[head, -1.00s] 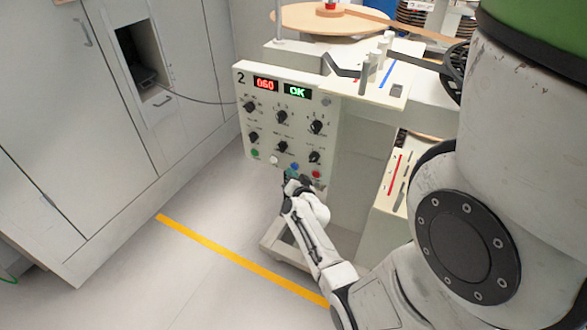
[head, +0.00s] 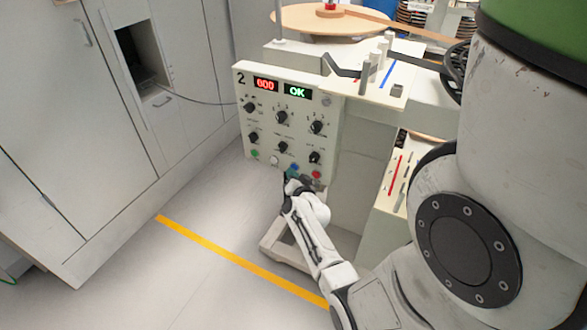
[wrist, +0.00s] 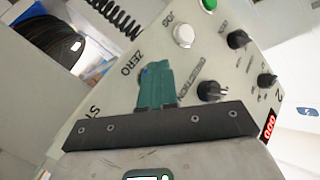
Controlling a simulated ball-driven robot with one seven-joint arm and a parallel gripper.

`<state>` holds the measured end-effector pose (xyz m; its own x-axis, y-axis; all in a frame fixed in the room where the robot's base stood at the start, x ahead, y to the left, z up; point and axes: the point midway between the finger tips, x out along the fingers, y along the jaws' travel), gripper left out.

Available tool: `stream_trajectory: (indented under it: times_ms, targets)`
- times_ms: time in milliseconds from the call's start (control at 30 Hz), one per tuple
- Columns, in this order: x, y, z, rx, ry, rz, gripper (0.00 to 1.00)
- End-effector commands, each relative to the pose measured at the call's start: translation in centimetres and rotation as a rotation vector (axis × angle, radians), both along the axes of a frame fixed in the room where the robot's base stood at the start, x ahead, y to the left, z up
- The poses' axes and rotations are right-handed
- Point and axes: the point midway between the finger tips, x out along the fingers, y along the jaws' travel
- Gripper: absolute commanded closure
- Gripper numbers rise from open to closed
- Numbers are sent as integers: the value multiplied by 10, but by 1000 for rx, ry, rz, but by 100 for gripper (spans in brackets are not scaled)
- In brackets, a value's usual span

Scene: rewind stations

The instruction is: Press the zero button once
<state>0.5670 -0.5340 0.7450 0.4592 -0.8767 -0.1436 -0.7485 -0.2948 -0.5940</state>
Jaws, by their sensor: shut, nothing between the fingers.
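The control panel (head: 285,125) is a pale upright plate marked 2, with a red display (head: 265,85) reading 000 and a green OK display (head: 297,91). Along its lower edge is a row of coloured buttons. The blue button (head: 295,167) shows just above my gripper (head: 288,178) in the head view. In the wrist view my gripper (wrist: 156,70) has its teal fingers shut, with nothing between them. They point at the panel beside the ZERO label and cover most of the button there. I cannot tell whether the fingertips touch it.
A white button (wrist: 183,36) and a red button (head: 316,174) flank the blue one, with a green button (head: 254,153) further left. Black knobs (head: 282,147) sit above.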

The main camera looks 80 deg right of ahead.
Motion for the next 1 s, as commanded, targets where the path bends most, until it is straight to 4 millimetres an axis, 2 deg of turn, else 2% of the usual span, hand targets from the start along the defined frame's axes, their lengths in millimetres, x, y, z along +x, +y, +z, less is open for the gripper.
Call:
stream_trajectory:
  times_ms: [267, 633, 1000]
  targets:
    - [3, 12, 1, 1, 1, 0, 100]
    - [4, 15, 1, 1, 1, 1, 100]
    - [15, 45, 3, 2, 2, 3, 100]
